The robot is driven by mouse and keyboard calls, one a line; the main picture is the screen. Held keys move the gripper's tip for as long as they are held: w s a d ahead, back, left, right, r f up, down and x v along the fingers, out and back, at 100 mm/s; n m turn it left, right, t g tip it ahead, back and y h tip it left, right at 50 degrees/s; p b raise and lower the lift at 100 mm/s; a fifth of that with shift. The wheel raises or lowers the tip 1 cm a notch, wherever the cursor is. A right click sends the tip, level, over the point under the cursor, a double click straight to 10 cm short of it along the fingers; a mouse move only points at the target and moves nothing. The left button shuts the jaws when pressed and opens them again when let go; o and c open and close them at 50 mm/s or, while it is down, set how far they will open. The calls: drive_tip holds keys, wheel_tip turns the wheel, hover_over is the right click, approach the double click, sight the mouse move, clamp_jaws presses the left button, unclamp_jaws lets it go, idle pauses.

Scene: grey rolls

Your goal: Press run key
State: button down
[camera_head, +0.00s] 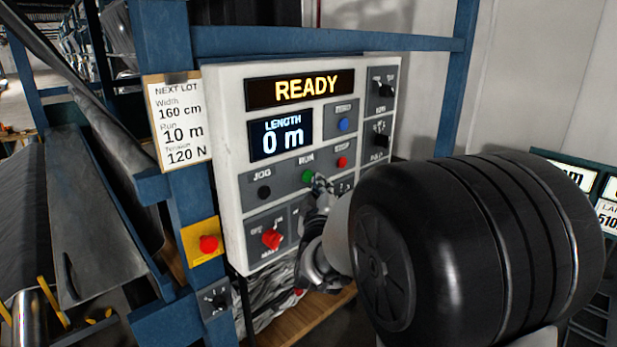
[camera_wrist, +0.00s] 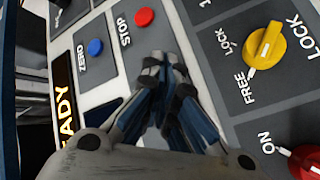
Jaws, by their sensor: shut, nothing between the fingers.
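The green run key (camera_head: 309,177) is on the light grey control panel (camera_head: 225,130), under the label RUN, between the black JOG key (camera_head: 264,192) and the red STOP key (camera_head: 342,161). My gripper (camera_head: 321,184) is shut and empty, its tips close beside the run key, at its lower right in the head view. I cannot tell whether they touch it. In the wrist view the shut fingers (camera_wrist: 163,66) point at the panel and the run key is hidden. The red STOP key (camera_wrist: 144,17) shows just beyond them. The displays read READY (camera_head: 300,88) and LENGTH 0 m (camera_head: 281,135).
A blue ZERO key (camera_head: 344,124) is above STOP. A red knob (camera_head: 272,238) is at the panel's lower left, and a yellow FREE/LOCK knob (camera_wrist: 264,45) shows in the wrist view. A red button on a yellow plate (camera_head: 208,244) and a NEXT LOT card (camera_head: 179,122) are on the left post.

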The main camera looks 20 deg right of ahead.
drive_tip(key=shift+w, duration=0.1)
drive_tip(key=shift+w+a, duration=0.15)
drive_tip(key=shift+w, duration=0.15)
drive_tip(key=shift+w+a, duration=0.15)
drive_tip(key=shift+w, duration=0.25)
idle(0.9)
drive_tip(key=shift+s, duration=0.1)
drive_tip(key=shift+s+d+b, duration=0.3)
drive_tip(key=shift+s+b, duration=0.2)
drive_tip(key=shift+s, duration=0.2)
drive_tip(key=s, duration=0.1)
drive_tip(key=s+d+b, duration=0.1)
drive_tip(key=s, duration=0.2)
drive_tip(key=shift+s+d+b, duration=0.35)
idle(0.6)
